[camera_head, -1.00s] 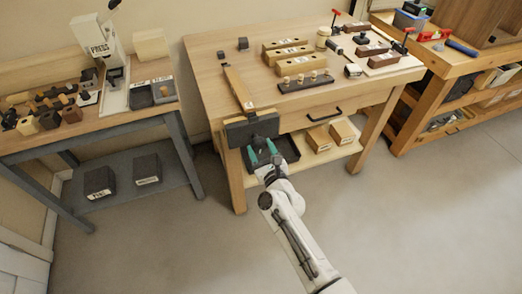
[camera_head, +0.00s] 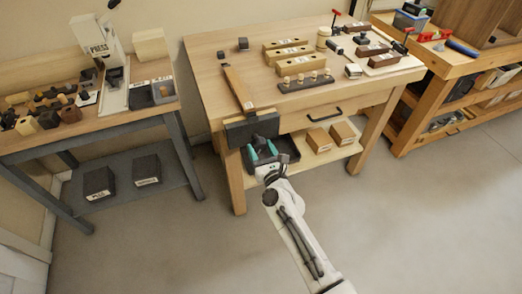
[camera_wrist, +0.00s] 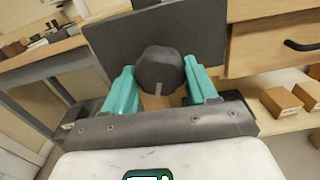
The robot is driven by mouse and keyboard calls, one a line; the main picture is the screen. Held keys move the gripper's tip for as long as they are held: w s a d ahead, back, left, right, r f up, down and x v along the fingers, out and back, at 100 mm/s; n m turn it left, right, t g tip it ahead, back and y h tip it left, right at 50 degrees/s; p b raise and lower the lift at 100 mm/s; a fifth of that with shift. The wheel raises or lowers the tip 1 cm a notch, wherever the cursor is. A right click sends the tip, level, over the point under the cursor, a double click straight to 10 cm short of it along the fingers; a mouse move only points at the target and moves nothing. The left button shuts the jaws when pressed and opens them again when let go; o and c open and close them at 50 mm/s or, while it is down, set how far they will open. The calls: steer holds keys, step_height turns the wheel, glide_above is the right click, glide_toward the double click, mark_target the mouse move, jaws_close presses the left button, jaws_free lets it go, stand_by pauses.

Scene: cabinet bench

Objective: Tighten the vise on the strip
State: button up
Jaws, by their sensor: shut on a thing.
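The vise (camera_head: 240,132) is a dark block jaw on the left front of the middle bench. A long wooden strip (camera_head: 236,88) lies on the bench top and runs down to the vise. In the wrist view the vise's dark face (camera_wrist: 110,40) fills the top middle, with a dark faceted knob (camera_wrist: 159,70) in front of it. My gripper (camera_head: 262,152) is at the vise front. In the wrist view its teal fingers (camera_wrist: 160,84) stand on both sides of the knob, shut on it. The strip's clamped end is hidden.
A drawer handle (camera_head: 325,114) sticks out to the right of the vise. The floor (camera_head: 400,220) in front is clear.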

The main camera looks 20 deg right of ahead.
steer(key=shift+m, duration=0.5)
steer(key=shift+m, duration=0.6)
steer(key=o, duration=0.9)
steer(key=s+p, duration=0.1)
steer(key=s, duration=0.6)
